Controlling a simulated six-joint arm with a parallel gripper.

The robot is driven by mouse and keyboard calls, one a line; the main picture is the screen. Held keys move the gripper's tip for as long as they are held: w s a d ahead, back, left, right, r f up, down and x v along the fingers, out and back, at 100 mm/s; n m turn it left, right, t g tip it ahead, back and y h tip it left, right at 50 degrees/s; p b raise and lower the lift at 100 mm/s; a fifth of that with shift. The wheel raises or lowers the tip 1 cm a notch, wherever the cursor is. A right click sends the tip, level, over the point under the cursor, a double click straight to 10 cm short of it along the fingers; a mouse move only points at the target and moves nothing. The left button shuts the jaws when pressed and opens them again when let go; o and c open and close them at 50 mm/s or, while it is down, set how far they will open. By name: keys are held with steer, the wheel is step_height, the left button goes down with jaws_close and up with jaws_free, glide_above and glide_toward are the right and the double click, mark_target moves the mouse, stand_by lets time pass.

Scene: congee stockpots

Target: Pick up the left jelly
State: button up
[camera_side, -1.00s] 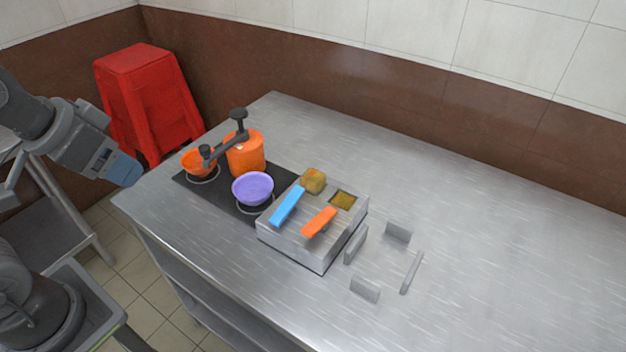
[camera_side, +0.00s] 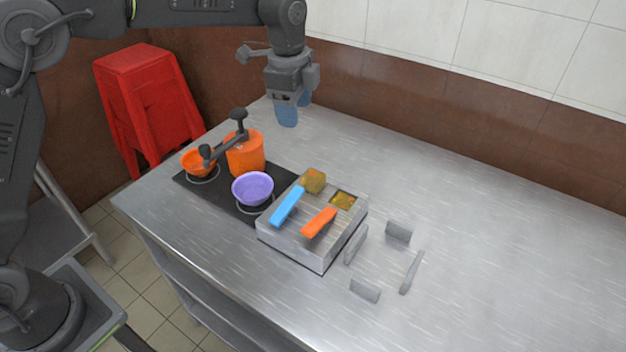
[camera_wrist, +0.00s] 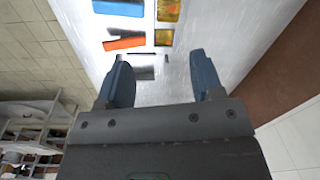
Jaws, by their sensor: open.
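The left jelly (camera_side: 314,180) is a mottled yellow-brown cube at the back of the steel box (camera_side: 290,245), standing up above its top. It shows at the top edge of the wrist view (camera_wrist: 168,10). A second yellow-brown jelly (camera_side: 343,200) lies to its right, low inside a square opening; it also shows in the wrist view (camera_wrist: 163,37). My gripper (camera_side: 291,112) has blue fingers pointing down, high above the counter behind the box, away from both jellies. In the wrist view the fingers (camera_wrist: 162,80) are spread with nothing between them.
A blue bar (camera_side: 287,206) and an orange bar (camera_side: 319,223) lie on the box. A purple bowl (camera_side: 253,188), orange pot (camera_side: 245,155) and orange bowl (camera_side: 198,163) stand on the black stove. Several grey upright plates (camera_side: 398,231) stand right of the box. The right counter is clear.

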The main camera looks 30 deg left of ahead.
mark_target(313, 175)
steer(key=w+f+m, duration=0.1)
steer(key=f, duration=0.3)
steer(key=w+d+f+m, duration=0.1)
steer(key=f, duration=0.4)
steer(key=w+d+f, duration=0.1)
steer(key=f, duration=0.4)
steer(key=shift+w+d+m+g, duration=0.2)
steer(key=shift+w+m+g, duration=0.05)
steer(key=shift+m+g, duration=0.15)
steer(key=shift+s+a+f, duration=0.1)
steer(key=shift+a+f, duration=0.05)
steer(key=shift+f, duration=1.2)
steer(key=shift+s+a+f, duration=0.1)
steer(key=shift+f, duration=1.25)
steer(key=shift+c, duration=0.2)
steer(key=c, duration=0.7)
steer(key=shift+o, duration=0.2)
steer(key=shift+r, duration=0.2)
